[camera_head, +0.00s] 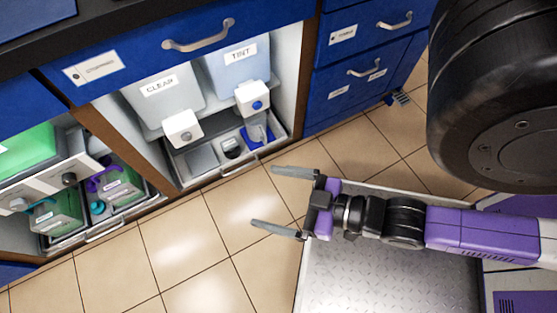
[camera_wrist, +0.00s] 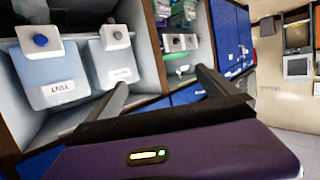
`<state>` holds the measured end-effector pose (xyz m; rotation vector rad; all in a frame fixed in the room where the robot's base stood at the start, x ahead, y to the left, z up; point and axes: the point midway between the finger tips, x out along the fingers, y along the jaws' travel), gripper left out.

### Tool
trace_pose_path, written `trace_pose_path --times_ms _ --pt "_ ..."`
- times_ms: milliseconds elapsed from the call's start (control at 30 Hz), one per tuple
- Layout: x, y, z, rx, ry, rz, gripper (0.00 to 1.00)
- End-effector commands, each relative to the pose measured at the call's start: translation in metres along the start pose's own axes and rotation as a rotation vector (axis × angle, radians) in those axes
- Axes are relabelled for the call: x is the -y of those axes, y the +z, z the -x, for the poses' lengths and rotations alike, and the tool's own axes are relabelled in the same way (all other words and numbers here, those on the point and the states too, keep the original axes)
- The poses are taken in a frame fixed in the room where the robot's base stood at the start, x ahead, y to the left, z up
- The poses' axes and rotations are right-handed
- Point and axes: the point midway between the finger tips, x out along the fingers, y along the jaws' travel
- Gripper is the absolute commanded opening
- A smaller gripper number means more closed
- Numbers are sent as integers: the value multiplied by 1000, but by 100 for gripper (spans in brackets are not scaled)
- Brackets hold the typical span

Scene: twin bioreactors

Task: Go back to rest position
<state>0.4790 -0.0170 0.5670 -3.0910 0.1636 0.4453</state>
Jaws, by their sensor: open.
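My gripper (camera_head: 265,201) is open and empty, its two grey fingers spread wide apart and pointing left in the head view. It is in front of the open cabinet bay, above the tiled floor and the edge of my metal deck. In the wrist view, the open fingers of my gripper (camera_wrist: 165,85) show against the cabinets. The CLEAR container (camera_head: 163,92) and the TINT container (camera_head: 240,68) stand side by side in the bay. The TINT container (camera_wrist: 50,75) also shows in the wrist view. The gripper touches neither.
A pull-out tray (camera_head: 188,174) below the containers holds small items. At left, another bay has a green container (camera_head: 28,149) and bottles with purple and teal handles (camera_head: 115,187). Blue drawers (camera_head: 358,65) stand at the right. The tiled floor (camera_head: 185,240) is clear.

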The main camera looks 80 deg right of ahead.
Motion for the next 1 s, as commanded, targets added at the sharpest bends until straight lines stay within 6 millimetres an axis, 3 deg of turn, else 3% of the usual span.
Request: trace_pose_path --times_ms 100,200,667,867,1000 --pt "11 -30 20 -8 -71 20 98" --pt "15 -44 26 -14 -97 27 98" --pt "16 -54 30 -15 -102 29 98" --pt "16 -89 40 -15 -102 28 98" --pt "16 -127 51 -15 -102 28 98"
